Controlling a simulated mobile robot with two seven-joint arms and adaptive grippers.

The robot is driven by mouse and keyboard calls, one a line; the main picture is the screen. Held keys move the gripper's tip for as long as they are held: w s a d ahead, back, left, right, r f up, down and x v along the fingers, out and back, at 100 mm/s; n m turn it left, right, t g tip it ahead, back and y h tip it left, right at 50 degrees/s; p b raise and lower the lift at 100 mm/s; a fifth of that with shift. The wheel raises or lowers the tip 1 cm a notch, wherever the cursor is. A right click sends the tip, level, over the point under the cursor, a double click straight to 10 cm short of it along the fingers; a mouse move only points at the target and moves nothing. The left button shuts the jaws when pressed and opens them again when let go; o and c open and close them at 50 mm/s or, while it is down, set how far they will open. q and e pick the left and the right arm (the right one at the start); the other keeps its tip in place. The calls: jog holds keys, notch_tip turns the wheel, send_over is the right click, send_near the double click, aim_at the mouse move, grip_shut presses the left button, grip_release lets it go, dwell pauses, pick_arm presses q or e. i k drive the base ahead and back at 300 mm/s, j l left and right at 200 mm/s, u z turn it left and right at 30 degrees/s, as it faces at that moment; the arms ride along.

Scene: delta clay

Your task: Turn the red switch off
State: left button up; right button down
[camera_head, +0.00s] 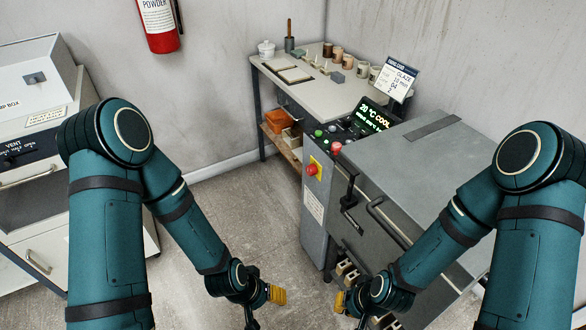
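A red mushroom-shaped knob (311,169) sits on a yellow plate on the front of the grey kiln's control cabinet (316,205). A second, smaller red knob (336,147) stands on the cabinet's sloped top, beside a green one (318,134). Which of them is the red switch, and its on or off position, I cannot tell. My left gripper (274,294), with yellow finger pads, is low over the floor, apart from the cabinet. My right gripper (342,301) is low in front of the kiln, below both red knobs. I see nothing held; the finger gaps are unclear.
A display (373,116) reads "20 °C COOL". The kiln body (400,165) has a dark latch handle (349,203) and a bar handle. A table (296,90) with cups stands behind. A cabinet (30,165) is at left. The floor (235,215) between is clear.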

aim_at(311, 170)
jog(key=i+j, duration=0.7)
jog(key=j, duration=0.2)
jog(key=z, duration=0.05)
